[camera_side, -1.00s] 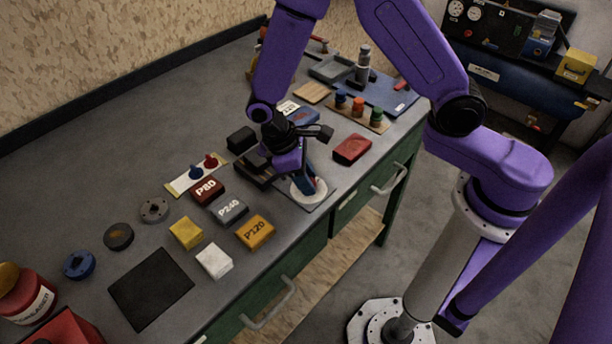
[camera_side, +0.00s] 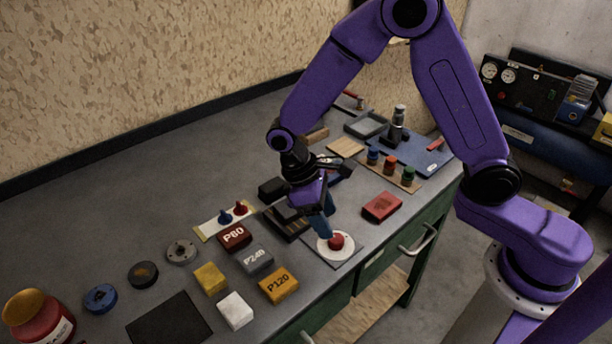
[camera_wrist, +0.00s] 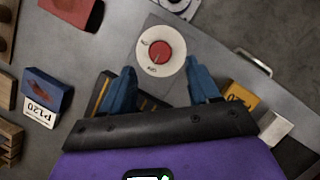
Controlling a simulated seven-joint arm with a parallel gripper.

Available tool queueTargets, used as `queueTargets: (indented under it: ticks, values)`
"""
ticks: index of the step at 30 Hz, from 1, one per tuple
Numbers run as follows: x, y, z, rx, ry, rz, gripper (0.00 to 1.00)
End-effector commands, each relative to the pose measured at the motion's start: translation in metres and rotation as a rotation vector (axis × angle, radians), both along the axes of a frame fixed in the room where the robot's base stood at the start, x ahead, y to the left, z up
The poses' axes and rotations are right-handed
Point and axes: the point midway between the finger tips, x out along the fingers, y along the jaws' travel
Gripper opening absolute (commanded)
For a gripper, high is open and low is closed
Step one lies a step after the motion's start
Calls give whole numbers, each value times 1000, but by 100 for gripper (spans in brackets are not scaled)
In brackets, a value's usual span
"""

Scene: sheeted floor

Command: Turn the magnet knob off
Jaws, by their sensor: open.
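The magnet knob (camera_side: 336,241) is a red round knob on a white dial plate (camera_side: 322,246) near the bench's front edge. In the wrist view the red knob (camera_wrist: 160,51) sits in the middle of the white dial (camera_wrist: 175,67), with small lettering left of and below it. A faint line shows on the knob, but which lettering it points at is too small to tell. My gripper (camera_side: 326,222) is above and just left of the dial, pointing down. In the wrist view its blue fingers (camera_wrist: 163,72) are spread wide and empty, apart from the knob.
A dark slotted block (camera_side: 287,221) lies just left of my gripper. Labelled blocks, P80 (camera_side: 234,237), P240 (camera_side: 257,260) and P120 (camera_side: 279,286), stand left of the dial. A red block (camera_side: 381,207) lies to the right. The bench at back left is clear.

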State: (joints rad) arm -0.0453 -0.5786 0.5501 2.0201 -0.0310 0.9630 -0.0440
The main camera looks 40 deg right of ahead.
Motion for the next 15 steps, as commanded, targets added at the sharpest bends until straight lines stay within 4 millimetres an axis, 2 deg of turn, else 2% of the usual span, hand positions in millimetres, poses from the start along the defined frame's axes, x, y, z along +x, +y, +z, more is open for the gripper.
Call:
queueTargets:
  ticks: [9, 15]
  values:
    - [21, 17, 63, 4, -6, -1, 61]
    - [30, 25, 93, 3, -3, 0, 61]
